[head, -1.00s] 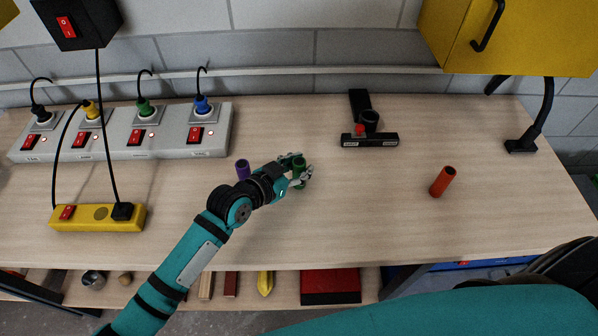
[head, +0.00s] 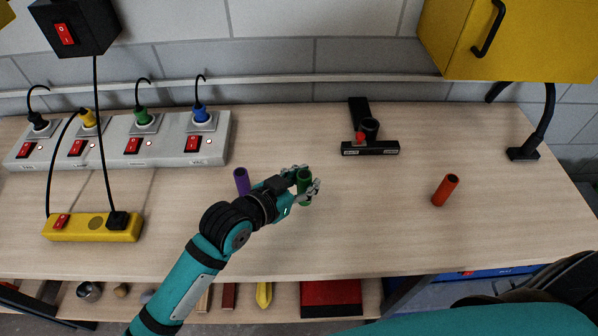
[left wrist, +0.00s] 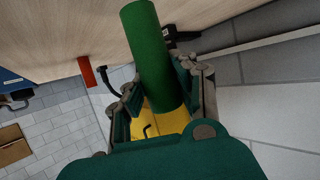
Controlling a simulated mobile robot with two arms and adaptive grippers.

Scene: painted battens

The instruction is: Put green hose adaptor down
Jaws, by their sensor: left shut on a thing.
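The green hose adaptor (head: 304,186) is a short green tube in my left gripper (head: 308,184), over the middle of the workbench. It stands about upright. In the left wrist view the green hose adaptor (left wrist: 153,55) sits between the fingers of the left gripper (left wrist: 165,95), which are shut on it. I cannot tell whether its lower end touches the bench top. My right gripper is not in view; only a teal part of my own body shows at the lower right.
A purple tube (head: 241,181) stands close to the left of my left gripper. An orange-red tube (head: 445,190) stands on the right of the bench (head: 370,225). A black fixture (head: 371,148) is at the back. A yellow power strip (head: 92,228) lies at left. The bench between is clear.

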